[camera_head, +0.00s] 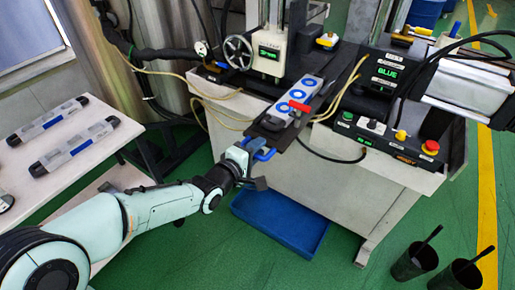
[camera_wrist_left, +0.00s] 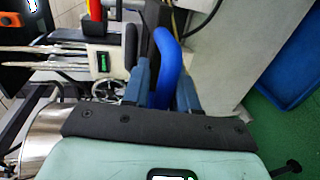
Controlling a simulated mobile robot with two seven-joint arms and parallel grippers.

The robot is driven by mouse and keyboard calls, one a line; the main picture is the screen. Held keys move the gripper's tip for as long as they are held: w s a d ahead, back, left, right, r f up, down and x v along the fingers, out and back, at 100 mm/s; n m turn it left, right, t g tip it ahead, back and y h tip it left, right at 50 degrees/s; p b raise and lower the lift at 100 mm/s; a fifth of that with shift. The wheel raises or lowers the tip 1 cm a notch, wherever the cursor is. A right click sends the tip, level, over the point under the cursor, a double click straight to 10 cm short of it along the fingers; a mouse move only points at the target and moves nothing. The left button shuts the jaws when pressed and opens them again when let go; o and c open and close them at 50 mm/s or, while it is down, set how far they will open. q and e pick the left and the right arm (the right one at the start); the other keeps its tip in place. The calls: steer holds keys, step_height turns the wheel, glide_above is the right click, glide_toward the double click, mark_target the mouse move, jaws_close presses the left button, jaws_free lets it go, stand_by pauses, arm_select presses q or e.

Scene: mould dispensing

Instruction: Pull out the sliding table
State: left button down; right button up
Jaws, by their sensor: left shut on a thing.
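The sliding table (camera_head: 271,134) is a dark plate on the front of the machine, with a blue loop handle (camera_head: 265,155) at its near end. A grey mould with blue rings (camera_head: 296,96) and a red clamp handle (camera_head: 299,106) are on it. My left gripper (camera_head: 252,146) reaches the handle from the lower left and is shut on it. In the left wrist view the blue handle (camera_wrist_left: 167,62) stands between the two blue-grey fingers, which partly hide it. My right gripper is not in view.
A white table (camera_head: 60,190) at the left bears two long grey moulds (camera_head: 72,144). A blue bin (camera_head: 280,222) lies on the green floor below the machine. Black buckets (camera_head: 415,262) stand at the lower right. A control box with buttons (camera_head: 390,135) is right of the sliding table.

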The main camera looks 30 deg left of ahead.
arm_select(q)
steer(key=shift+s+f, duration=0.1)
steer(key=shift+f, duration=0.35)
steer(key=c, duration=1.1)
jaws_free()
steer(key=shift+r, duration=0.1)
steer(key=shift+r, duration=0.15)
steer(key=p+v, duration=0.2)
steer(key=v, duration=1.1)
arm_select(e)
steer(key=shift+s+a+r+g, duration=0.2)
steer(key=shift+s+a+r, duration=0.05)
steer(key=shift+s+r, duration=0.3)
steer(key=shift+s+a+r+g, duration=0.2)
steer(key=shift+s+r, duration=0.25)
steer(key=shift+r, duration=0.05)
